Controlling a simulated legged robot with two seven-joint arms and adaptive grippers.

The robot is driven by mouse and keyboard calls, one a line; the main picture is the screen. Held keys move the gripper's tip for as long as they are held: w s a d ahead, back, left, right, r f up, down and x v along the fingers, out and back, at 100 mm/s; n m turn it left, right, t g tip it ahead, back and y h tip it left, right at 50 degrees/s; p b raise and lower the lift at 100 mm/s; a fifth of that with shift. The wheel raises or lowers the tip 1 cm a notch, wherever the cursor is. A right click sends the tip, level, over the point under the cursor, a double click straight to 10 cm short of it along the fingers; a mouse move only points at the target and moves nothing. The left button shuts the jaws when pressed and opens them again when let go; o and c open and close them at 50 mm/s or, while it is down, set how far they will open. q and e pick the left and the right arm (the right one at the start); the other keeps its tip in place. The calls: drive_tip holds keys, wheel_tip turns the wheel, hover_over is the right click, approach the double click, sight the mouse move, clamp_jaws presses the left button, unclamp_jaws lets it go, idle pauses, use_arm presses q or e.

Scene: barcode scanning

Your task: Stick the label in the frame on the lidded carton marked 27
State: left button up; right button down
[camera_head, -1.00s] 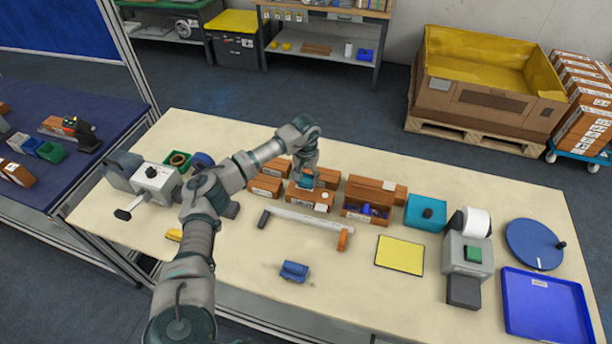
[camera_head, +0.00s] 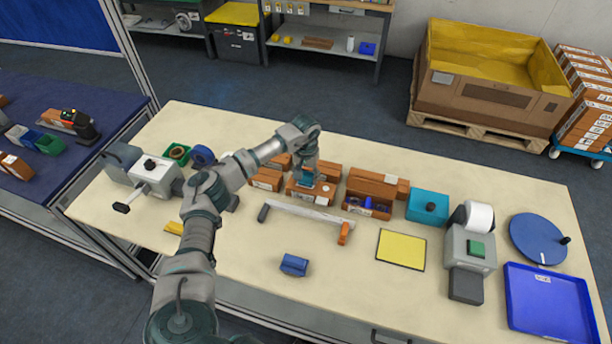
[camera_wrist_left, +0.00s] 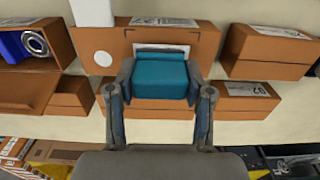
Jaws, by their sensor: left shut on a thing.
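My left gripper (camera_head: 308,180) is shut on a small teal block (camera_wrist_left: 160,78), held at the face of a closed brown carton (camera_head: 312,195). In the left wrist view this carton (camera_wrist_left: 205,45) carries a white round spot and a printed label on its upper edge. A pale strip with a dark edge (camera_wrist_left: 160,47) shows just behind the block; the block hides the rest of it. I cannot tell if the block touches the carton. I cannot read a 27 on any carton. The right gripper is out of view.
An open carton (camera_head: 367,206) with blue parts stands to the right, other brown cartons around it. A grey rail (camera_head: 305,213) with an orange end lies in front. A blue block (camera_head: 294,265), a yellow pad (camera_head: 401,250) and a roll dispenser (camera_head: 468,248) share the table.

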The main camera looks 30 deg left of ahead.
sight(306, 174)
use_arm(q)
drive_tip(key=shift+a+f, duration=0.1)
drive_tip(key=shift+f, duration=0.15)
drive_tip(key=shift+s+f+b, duration=0.1)
drive_tip(key=shift+f+b, duration=0.35)
idle(1.3)
drive_tip(key=shift+r+p, duration=2.1)
drive_tip(key=shift+r, duration=1.55)
